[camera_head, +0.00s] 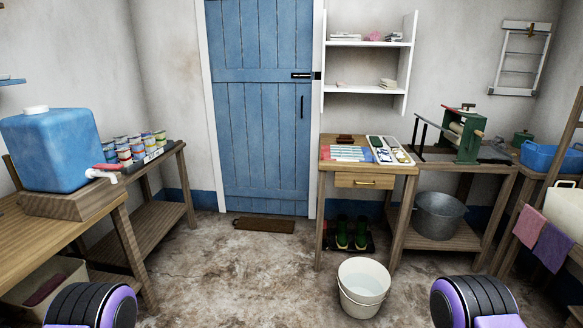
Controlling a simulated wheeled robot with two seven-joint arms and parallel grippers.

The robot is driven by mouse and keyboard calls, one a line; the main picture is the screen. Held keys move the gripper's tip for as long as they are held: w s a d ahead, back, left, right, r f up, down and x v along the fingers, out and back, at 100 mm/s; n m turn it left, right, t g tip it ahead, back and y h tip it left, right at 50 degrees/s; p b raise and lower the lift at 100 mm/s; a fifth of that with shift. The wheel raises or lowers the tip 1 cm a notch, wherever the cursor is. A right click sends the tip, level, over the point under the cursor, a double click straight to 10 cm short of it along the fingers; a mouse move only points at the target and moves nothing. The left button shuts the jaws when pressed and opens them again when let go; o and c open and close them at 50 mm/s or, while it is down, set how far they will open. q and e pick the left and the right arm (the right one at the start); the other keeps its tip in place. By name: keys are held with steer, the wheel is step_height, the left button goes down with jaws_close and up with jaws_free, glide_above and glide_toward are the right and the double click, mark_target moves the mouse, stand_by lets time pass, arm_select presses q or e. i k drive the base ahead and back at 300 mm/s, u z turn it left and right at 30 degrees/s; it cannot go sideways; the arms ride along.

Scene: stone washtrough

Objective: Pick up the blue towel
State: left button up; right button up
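No plainly blue towel stands out. A purple-blue cloth (553,247) hangs at the far right from a wooden rack, beside a pink cloth (529,226). A flat item with light blue and white stripes (346,154) lies on the small wooden table (325,182) right of the door; I cannot tell if it is a towel. Small folded pale cloths (388,84) lie on the white wall shelf. Purple and black parts of my arms show at the bottom left and bottom right. Neither gripper is in view.
A white bucket (363,287) stands on the floor in front of the small table. Green boots (351,233) stand under it. A metal tub (437,215) sits on a low shelf at right. A workbench (40,240) with a blue tank (50,150) fills the left. The middle floor is clear.

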mark_target(384, 154)
steer(key=u, duration=0.05)
steer(key=i, duration=2.3)
steer(key=z, duration=0.35)
